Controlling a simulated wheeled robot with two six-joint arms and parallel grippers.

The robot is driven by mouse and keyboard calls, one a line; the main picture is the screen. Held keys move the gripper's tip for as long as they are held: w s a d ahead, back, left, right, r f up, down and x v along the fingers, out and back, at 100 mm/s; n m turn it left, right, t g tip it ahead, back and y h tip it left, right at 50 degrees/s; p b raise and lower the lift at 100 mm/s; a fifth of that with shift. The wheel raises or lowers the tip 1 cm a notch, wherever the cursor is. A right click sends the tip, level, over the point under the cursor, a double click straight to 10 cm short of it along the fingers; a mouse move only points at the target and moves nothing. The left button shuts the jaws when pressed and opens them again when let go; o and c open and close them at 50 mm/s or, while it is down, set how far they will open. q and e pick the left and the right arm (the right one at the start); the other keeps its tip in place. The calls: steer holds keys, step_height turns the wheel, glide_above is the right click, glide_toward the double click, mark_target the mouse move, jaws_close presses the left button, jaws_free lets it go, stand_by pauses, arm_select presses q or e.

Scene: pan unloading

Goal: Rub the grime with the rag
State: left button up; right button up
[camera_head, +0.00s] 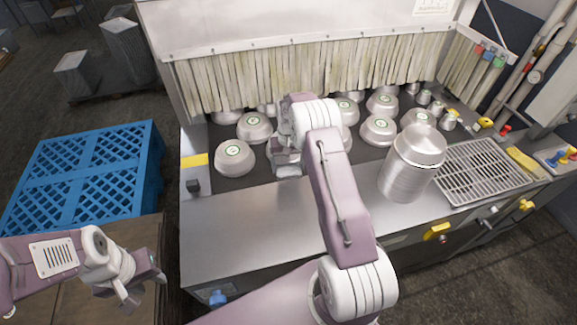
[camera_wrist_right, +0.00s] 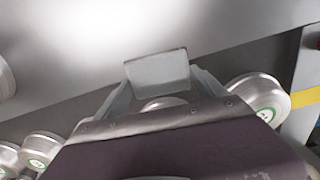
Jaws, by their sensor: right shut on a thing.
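My right gripper (camera_head: 287,168) reaches over the conveyor edge, among the upturned metal pans, near the steel counter. In the right wrist view its two fingers close on a pale grey, block-like piece (camera_wrist_right: 158,72); I cannot tell for certain that this is the rag. The smooth steel counter (camera_wrist_right: 70,60) lies beyond it in that view. I cannot make out any grime on the surfaces. My left gripper (camera_head: 142,290) hangs at the lower left with its fingers apart and empty, away from the counter.
Several upturned pans (camera_head: 234,158) with green-marked labels stand on the dark belt before a strip curtain (camera_head: 320,75). A stack of metal pans (camera_head: 408,170) stands on the counter (camera_head: 235,225), right of my right arm. Beyond it is a grated tray (camera_head: 478,170).

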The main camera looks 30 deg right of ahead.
steer(key=shift+w+r+p, duration=0.15)
steer(key=shift+r+p, duration=0.25)
steer(key=shift+r, duration=0.2)
steer(key=shift+w+r+p, duration=0.15)
steer(key=shift+r+p, duration=0.2)
steer(key=shift+r, duration=0.45)
steer(key=shift+s, duration=0.15)
